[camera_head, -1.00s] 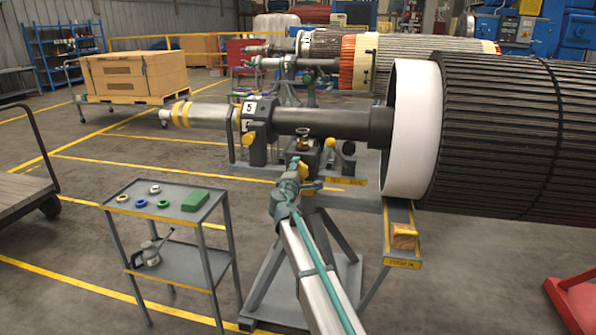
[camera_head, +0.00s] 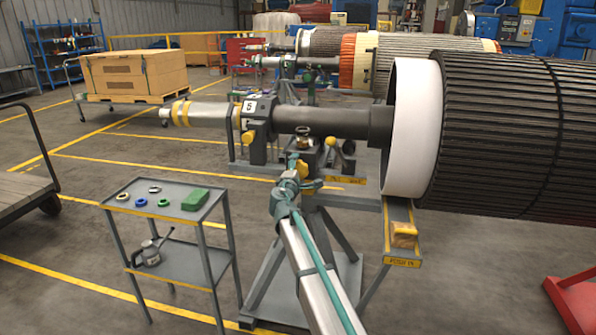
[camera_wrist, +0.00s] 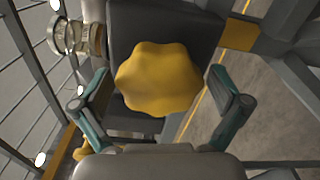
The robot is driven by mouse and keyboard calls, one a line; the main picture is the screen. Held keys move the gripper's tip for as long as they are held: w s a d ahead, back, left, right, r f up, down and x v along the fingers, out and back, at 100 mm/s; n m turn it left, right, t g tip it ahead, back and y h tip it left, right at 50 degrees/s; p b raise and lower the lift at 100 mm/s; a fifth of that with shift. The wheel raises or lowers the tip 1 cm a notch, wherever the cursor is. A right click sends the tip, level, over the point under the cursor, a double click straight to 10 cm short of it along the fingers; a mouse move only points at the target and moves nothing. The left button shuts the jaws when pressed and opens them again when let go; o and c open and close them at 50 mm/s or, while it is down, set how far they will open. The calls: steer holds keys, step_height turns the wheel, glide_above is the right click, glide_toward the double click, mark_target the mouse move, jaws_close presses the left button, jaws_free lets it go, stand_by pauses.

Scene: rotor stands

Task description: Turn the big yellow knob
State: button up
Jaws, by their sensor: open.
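The big yellow knob (camera_wrist: 158,80) has a lobed rim and fills the middle of the wrist view, in front of a dark block. My gripper (camera_wrist: 160,88) is open, with one teal-and-dark finger on each side of the knob. A gap shows between the knob and each finger; I cannot tell how deep the fingers reach. In the head view my gripper (camera_head: 298,172) is at the rotor stand, beside a yellow knob (camera_head: 304,169) that the arm partly hides.
Smaller yellow knobs (camera_head: 248,138) sit on the stand under the shaft (camera_head: 325,122). The large rotor (camera_head: 510,135) fills the right side. A grey cart (camera_head: 150,211) with rings and a green block stands at left. Metal rings (camera_wrist: 70,38) show at upper left in the wrist view.

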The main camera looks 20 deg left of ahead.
steer(key=s+d, duration=0.2)
steer(key=s, duration=0.9)
steer(key=shift+s, duration=0.4)
